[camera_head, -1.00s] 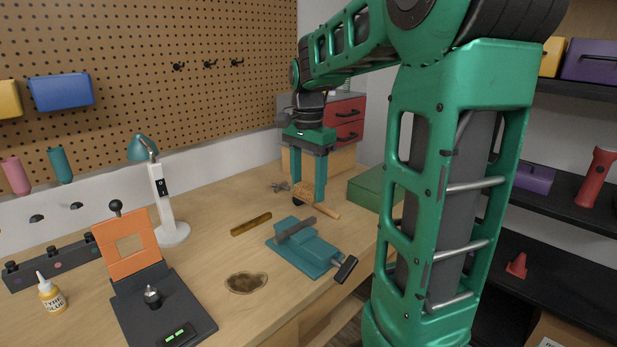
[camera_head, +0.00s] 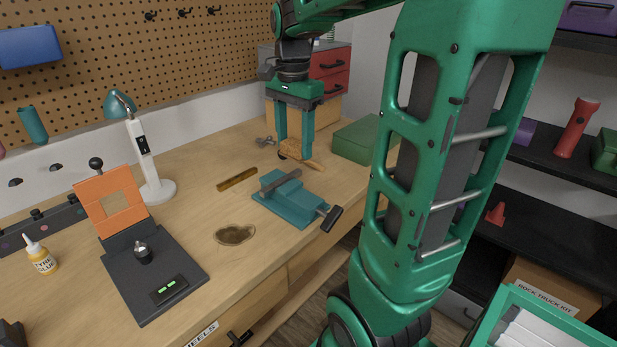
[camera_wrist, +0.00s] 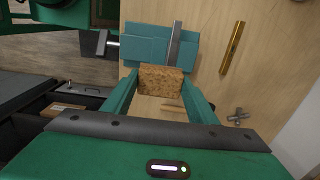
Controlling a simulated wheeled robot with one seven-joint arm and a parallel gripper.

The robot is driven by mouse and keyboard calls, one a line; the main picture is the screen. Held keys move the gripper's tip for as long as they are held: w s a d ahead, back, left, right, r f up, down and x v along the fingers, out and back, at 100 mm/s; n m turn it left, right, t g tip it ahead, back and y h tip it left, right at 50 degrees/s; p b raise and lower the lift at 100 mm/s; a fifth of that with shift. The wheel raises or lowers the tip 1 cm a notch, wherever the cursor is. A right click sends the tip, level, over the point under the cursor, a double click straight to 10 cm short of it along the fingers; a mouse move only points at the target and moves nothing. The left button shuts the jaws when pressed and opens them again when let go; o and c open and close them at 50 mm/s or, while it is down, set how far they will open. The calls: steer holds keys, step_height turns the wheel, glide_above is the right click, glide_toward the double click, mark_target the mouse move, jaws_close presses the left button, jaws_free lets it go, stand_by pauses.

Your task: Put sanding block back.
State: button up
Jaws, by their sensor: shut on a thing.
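The sanding block is a brown, cork-like block (camera_wrist: 161,80), seen in the wrist view between my fingers. In the head view the block (camera_head: 291,147) shows as a tan patch low between the fingers. My gripper (camera_head: 294,150) points down over the far part of the workbench, behind the teal vise (camera_head: 293,204). The fingers are shut on the block. In the wrist view the block overlaps the near edge of the vise (camera_wrist: 146,45); I cannot tell its height above the bench.
A wooden handle (camera_head: 312,165) lies by my fingertips. A green box (camera_head: 357,139) stands right of the gripper. A teal crate (camera_head: 520,310) is at lower right.

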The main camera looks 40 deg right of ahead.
steer(key=s+f, duration=0.2)
steer(key=shift+s+f, duration=0.2)
steer(key=shift+s, duration=0.1)
steer(key=d+f, duration=0.2)
steer(key=d, duration=0.1)
steer(key=d+f, duration=0.2)
steer(key=d, duration=0.2)
steer(key=d+f, duration=0.2)
steer(key=d, duration=0.1)
steer(key=shift+w+d+f, duration=0.15)
steer(key=shift+w+d, duration=0.05)
steer(key=shift+w, duration=0.05)
steer(key=shift+f, duration=2)
steer(key=shift+f, duration=0.1)
steer(key=o, duration=1)
step_height(320, 180, up, 12)
steer(key=s+a+f+n, duration=0.3)
steer(key=s+a, duration=0.2)
steer(key=s+a+f+n, duration=0.3)
steer(key=s+a+n, duration=0.1)
steer(key=s, duration=0.2)
steer(key=s+a+f+n, duration=0.2)
steer(key=s+a+n, duration=0.1)
steer(key=s+a, duration=0.2)
steer(key=shift+s+a+f+n, duration=0.3)
steer(key=shift+s+f+n, duration=0.1)
steer(key=shift+s, duration=0.2)
